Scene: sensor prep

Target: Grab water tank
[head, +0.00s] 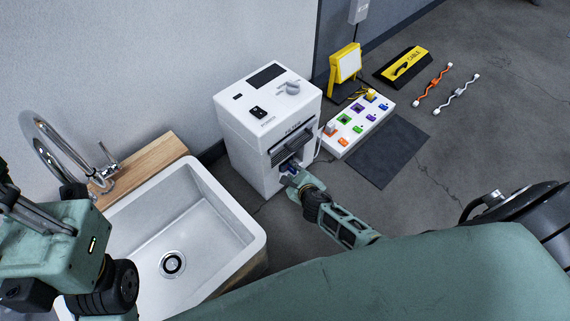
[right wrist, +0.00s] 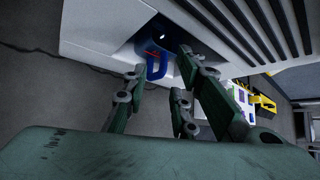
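The water tank (right wrist: 157,62) shows as a blue part with a loop-like handle inside the front recess of a white machine (head: 245,150). In the head view the tank (head: 286,168) is a small blue patch, mostly hidden by the machine and my gripper. My right gripper (head: 291,179) is at that recess. In the right wrist view its fingers (right wrist: 160,66) are spread, with the blue handle showing between and just beyond the tips. I cannot tell whether they touch it. My left arm is at the left edge of the head view; its fingers cannot be made out clearly.
A white sink (head: 225,212) with a tap stands left of the machine. To the right are a white board of coloured blocks (head: 345,141), a dark mat (head: 390,152), a yellow lamp (head: 346,64), a yellow-black case (head: 404,66) and two cables (head: 433,86). Floor beyond is clear.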

